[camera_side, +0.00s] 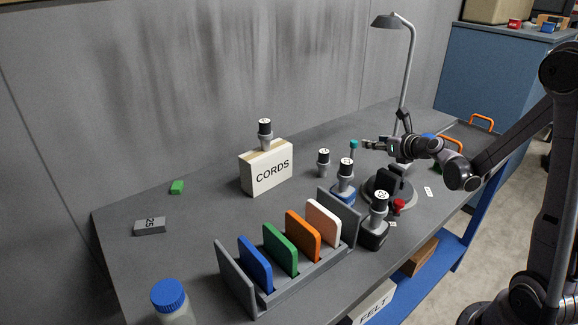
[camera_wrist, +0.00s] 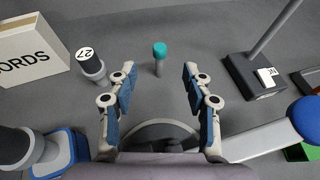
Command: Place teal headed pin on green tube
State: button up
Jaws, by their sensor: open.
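The teal headed pin (camera_wrist: 159,50) stands upright on the grey table, its round teal head on a thin grey shaft. In the side view the teal head (camera_side: 354,144) shows just left of my gripper (camera_side: 370,145). In the wrist view my gripper (camera_wrist: 157,78) is open and empty, its two blue-padded fingers spread either side of the line to the pin. The pin is ahead of the fingertips, not between them. I cannot clearly make out a green tube. A green piece (camera_wrist: 299,152) shows at the right of the wrist view, partly hidden; its shape is unclear.
A CORDS box (camera_side: 266,167) and black-topped pieces, one marked 27 (camera_wrist: 91,65), stand left of the pin. A lamp base (camera_wrist: 255,76) and a blue round cap (camera_wrist: 305,117) are right. A rack (camera_side: 290,285) of coloured plates is in front. Table around the pin is clear.

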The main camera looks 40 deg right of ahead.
notch_tip(320, 180, up, 5)
jog(key=n+g, duration=0.5)
jog(key=n, duration=1.8)
send_near(354, 145)
notch_tip(354, 145, up, 2)
jog(key=w+a, duration=0.1)
jog(key=a, duration=0.1)
notch_tip(354, 145, up, 2)
jog(key=w+n+g+h, duration=0.1)
jog(key=n+g+h, duration=0.15)
jog(key=n, duration=0.35)
jog(key=shift+n+t, duration=0.35)
jog(key=shift+n, duration=0.15)
jog(key=shift+s+a+f+x, duration=0.2)
jog(key=shift+s+f+x, duration=0.15)
jog(key=shift+x, duration=2.05)
jog(key=shift+s+a+f+x, duration=0.15)
jog(key=shift+s+f+x, duration=0.2)
jog(key=shift+x, duration=2.05)
jog(key=shift+s+a+f+x, duration=0.2)
jog(key=shift+s+f+x, duration=0.15)
jog(key=shift+x, duration=2.05)
